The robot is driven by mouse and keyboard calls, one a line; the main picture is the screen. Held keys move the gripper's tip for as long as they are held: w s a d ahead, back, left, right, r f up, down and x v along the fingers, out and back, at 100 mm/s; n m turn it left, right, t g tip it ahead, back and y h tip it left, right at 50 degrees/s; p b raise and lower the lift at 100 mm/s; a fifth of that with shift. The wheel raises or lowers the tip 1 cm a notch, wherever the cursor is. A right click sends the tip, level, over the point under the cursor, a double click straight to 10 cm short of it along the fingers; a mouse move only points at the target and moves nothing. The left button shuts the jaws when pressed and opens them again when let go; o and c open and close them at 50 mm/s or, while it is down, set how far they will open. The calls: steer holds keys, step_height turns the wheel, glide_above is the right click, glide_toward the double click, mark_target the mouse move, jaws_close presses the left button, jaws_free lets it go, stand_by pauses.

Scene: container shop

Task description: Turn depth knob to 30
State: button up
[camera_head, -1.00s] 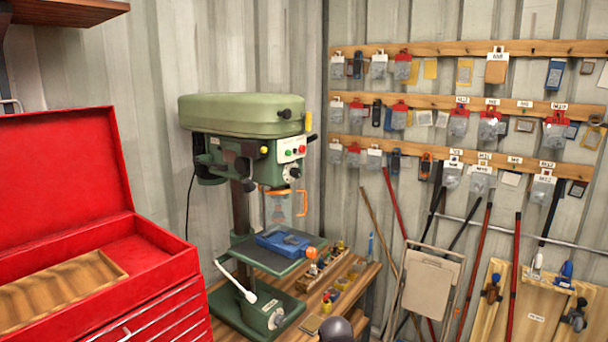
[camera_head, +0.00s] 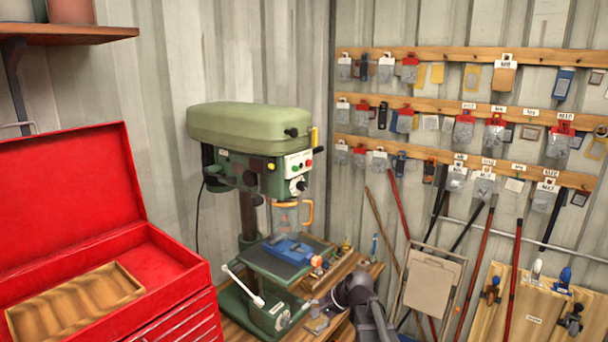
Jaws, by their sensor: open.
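The green drill press (camera_head: 248,125) stands on the wooden bench against the corrugated wall. On its front, below the green and red buttons, is a small dark knob (camera_head: 300,186) by a pale dial. Its markings are too small to read, and I cannot tell its setting or whether it is the depth knob. My dark grey arm comes up from the bottom edge, and my gripper (camera_head: 324,304) is low over the bench, right of the press base and well below the knob. It looks open and empty, though its fingers are small and hard to make out.
A blue vise (camera_head: 288,249) sits on the press table under an orange-framed clear guard (camera_head: 306,213). A white-tipped lever (camera_head: 243,286) sticks out in front. An open red toolbox (camera_head: 165,262) stands at left. A folded chair (camera_head: 430,285) and poles lean at right.

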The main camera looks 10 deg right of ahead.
steer(key=w+d+r+m+t+y+p, duration=0.2)
steer(key=w+r+m+p, duration=0.3)
steer(key=r, duration=0.3)
steer(key=w+d+r+m+t+y+p, duration=0.2)
steer(key=w+r+m, duration=0.2)
steer(key=w+r, duration=0.3)
steer(key=m+t+y+p, duration=0.2)
steer(key=m+t+p, duration=0.4)
steer(key=m, duration=0.3)
glide_toward(304, 185)
steer(key=v, duration=0.4)
steer(key=shift+w+r, duration=0.2)
steer(key=shift+r, duration=0.1)
steer(key=x, duration=1.4)
steer(key=shift+f, duration=0.45)
jaws_close()
